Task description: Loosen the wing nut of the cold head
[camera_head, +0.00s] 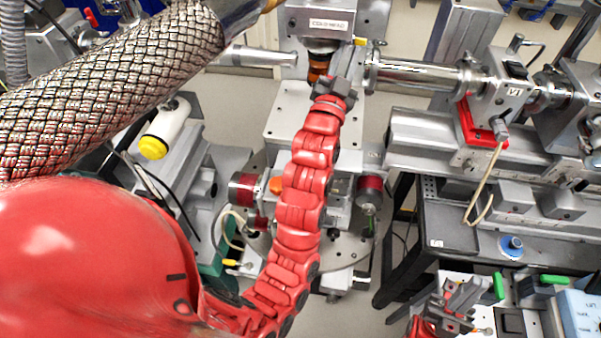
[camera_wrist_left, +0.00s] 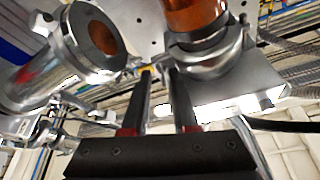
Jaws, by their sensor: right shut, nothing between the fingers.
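The cold head (camera_head: 318,22) is a grey block with a printed label at the top of the head view, with an amber neck below it. In the left wrist view the amber neck (camera_wrist_left: 193,15) meets a metal clamp collar (camera_wrist_left: 215,62). A small brass-coloured piece, which looks like the wing nut (camera_wrist_left: 146,70), shows beside the collar at my fingertips. My left gripper (camera_wrist_left: 162,72) has its two fingers parted around this spot; contact is unclear. In the head view my left gripper (camera_head: 334,88) is just below the neck, its fingertips hidden. My right gripper (camera_head: 458,306) is shut and empty at the lower right.
A steel beam pipe (camera_head: 415,75) lies just right of the cold head. A ported metal cylinder (camera_wrist_left: 98,40) is close left of my fingers in the wrist view. A dark bench (camera_head: 455,225) stands at the right. A yellow-capped cylinder (camera_head: 165,130) is left.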

